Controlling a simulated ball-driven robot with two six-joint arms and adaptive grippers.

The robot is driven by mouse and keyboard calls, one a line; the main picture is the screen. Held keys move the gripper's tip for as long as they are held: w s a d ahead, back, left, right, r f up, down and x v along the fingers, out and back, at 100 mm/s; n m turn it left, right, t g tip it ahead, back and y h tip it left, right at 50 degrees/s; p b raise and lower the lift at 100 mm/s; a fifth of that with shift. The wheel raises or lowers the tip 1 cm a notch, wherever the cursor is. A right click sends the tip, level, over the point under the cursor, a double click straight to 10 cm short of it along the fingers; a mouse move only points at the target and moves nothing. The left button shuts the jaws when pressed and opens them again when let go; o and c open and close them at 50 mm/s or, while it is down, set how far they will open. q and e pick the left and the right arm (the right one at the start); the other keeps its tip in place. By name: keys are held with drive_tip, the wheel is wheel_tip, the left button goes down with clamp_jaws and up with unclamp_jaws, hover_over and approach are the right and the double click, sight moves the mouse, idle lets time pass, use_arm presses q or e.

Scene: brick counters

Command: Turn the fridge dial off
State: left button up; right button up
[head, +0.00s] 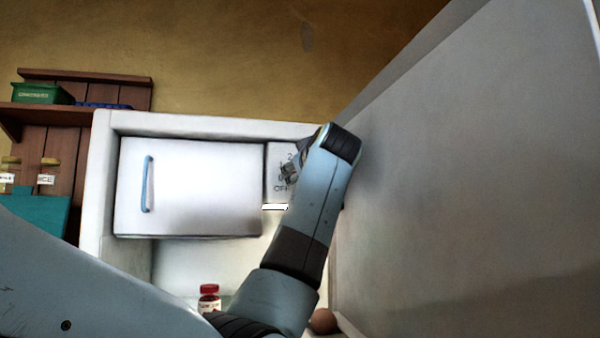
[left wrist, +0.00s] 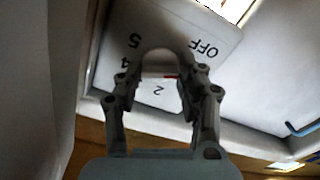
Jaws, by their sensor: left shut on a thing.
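The fridge dial (left wrist: 160,60) is a pale round knob on a white panel (head: 279,152) beside the small freezer door. In the left wrist view the panel appears turned over, with 5, 4, 2 and OFF (left wrist: 204,48) readable around the knob; other marks are hidden behind the fingers. A small red mark shows at the knob's edge near the 2; I cannot tell the exact setting. My left gripper (head: 290,173) is at the panel, its fingers on both sides of the knob and shut on it. In the head view my wrist hides most of the dial. My right gripper is not in view.
The white freezer door (head: 195,188) with a blue handle (head: 147,184) is closed, left of the panel. The open fridge door (head: 470,190) stands close on the right. A red-capped jar (head: 209,298) and an egg (head: 323,321) sit below. Wooden shelves (head: 70,118) are at left.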

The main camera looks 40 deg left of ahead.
use_arm(q)
drive_tip(key=shift+f, duration=0.25)
drive_tip(key=o, duration=1.1)
drive_tip(key=shift+r, duration=0.1)
drive_tip(key=shift+o, duration=0.3)
drive_tip(key=shift+r, duration=0.15)
